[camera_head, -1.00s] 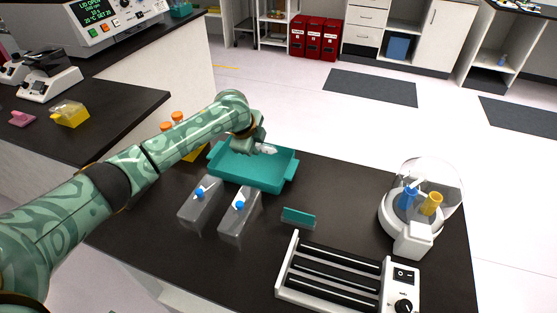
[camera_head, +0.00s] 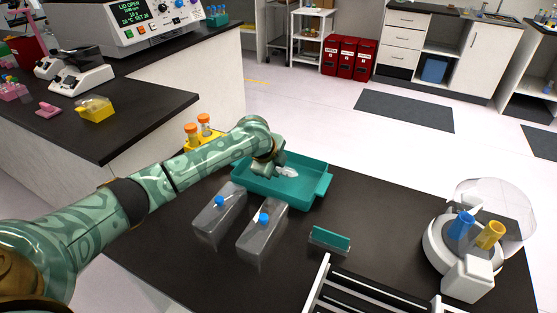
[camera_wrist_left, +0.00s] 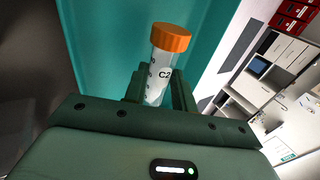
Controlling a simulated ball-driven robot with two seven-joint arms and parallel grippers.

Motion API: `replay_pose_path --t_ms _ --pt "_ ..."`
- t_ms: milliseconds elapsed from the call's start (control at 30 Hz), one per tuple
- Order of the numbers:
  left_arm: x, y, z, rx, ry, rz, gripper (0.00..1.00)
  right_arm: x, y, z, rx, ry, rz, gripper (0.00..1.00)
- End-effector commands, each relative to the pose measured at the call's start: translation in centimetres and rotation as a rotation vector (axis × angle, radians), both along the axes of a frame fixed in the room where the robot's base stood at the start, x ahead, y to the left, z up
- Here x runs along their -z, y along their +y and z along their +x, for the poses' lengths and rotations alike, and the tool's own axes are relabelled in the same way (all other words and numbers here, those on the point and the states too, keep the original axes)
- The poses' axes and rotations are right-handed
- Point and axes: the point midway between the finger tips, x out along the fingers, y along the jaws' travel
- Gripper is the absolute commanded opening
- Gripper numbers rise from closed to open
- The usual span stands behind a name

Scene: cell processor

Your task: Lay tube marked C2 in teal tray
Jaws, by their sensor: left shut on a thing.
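The teal tray (camera_head: 305,201) lies on the dark bench in the head view; its teal surface (camera_wrist_left: 98,45) also fills much of the left wrist view. My left gripper (camera_head: 276,168) is at the tray, over its inside. It is shut on the tube marked C2 (camera_wrist_left: 157,82), a clear tube with an orange cap, which points away from the gripper in the wrist view. In the head view the tube (camera_head: 288,172) is small and partly hidden by the gripper. I cannot tell whether it touches the tray floor. My right gripper is not in view.
Two clear boxes with blue knobs (camera_head: 218,210) (camera_head: 262,230) stand in front of the tray. A yellow rack (camera_head: 194,140) with orange-capped tubes is behind my left arm. A mini centrifuge (camera_head: 461,250) and a roller device (camera_head: 370,297) are at the right.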

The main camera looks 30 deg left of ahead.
Motion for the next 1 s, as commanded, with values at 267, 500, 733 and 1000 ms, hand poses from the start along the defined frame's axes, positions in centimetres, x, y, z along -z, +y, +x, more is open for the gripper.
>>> replay_pose_path --t_ms 267,500,733,1000 --pt "1.4 0.0 0.1 0.000 -0.004 0.000 0.00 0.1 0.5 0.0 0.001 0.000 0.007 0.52" --pt "1.4 0.0 0.1 0.000 -0.004 0.000 0.43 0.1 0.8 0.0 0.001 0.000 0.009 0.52" --pt "1.5 0.0 0.0 0.000 -0.002 0.000 0.52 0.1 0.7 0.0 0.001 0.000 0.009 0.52" --pt "-0.3 0.1 -0.9 0.000 -0.005 0.002 0.52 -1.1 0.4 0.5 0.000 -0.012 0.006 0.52"
